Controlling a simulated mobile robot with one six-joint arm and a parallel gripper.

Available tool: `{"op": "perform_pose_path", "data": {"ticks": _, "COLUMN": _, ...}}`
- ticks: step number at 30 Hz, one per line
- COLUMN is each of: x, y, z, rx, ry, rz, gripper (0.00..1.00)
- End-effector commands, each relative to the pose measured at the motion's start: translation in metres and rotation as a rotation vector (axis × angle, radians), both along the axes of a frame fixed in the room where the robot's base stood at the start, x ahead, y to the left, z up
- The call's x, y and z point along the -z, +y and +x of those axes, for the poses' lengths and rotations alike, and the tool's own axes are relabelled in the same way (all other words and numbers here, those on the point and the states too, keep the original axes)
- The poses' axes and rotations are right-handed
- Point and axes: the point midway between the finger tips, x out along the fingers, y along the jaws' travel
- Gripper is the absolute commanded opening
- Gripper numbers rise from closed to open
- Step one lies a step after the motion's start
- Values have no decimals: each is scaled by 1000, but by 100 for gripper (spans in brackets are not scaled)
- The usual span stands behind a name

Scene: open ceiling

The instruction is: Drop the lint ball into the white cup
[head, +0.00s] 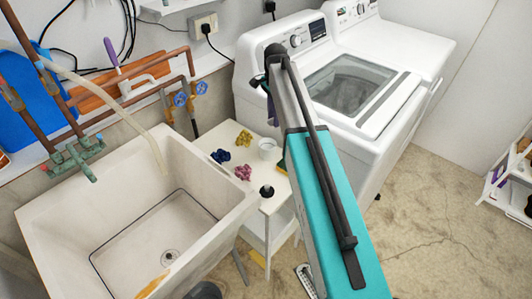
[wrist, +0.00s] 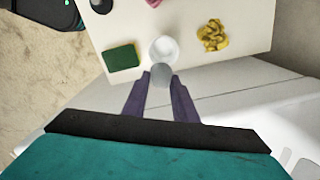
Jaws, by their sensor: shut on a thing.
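The white cup (head: 268,148) stands upright on the small white table, left of my arm in the head view. It also shows in the wrist view (wrist: 164,49), just beyond my fingertips. My gripper (wrist: 161,82) has its purple fingers closed on a grey lint ball (wrist: 161,73). In the wrist view the ball overlaps the near edge of the cup; I cannot tell its exact height above the rim.
On the white table (wrist: 113,32) are a green sponge (wrist: 121,57), a yellow cluster (wrist: 213,35), blue and pink clusters (head: 220,155) and a small black item (head: 267,191). A sink (head: 40,225) stands left and a washing machine (head: 265,80) at the back right.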

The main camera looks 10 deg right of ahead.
Motion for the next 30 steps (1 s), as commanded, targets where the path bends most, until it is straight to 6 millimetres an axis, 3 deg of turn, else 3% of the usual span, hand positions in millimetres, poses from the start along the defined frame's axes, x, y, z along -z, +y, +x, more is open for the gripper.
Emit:
{"op": "perform_pose_path", "data": {"ticks": 15, "x": 46, "y": 1, "z": 0, "rx": -2, "ry": 1, "rz": 0, "gripper": 5}}
{"op": "perform_pose_path", "data": {"ticks": 30, "x": 51, "y": 2, "z": 0, "rx": -3, "ry": 0, "rz": 0, "gripper": 5}}
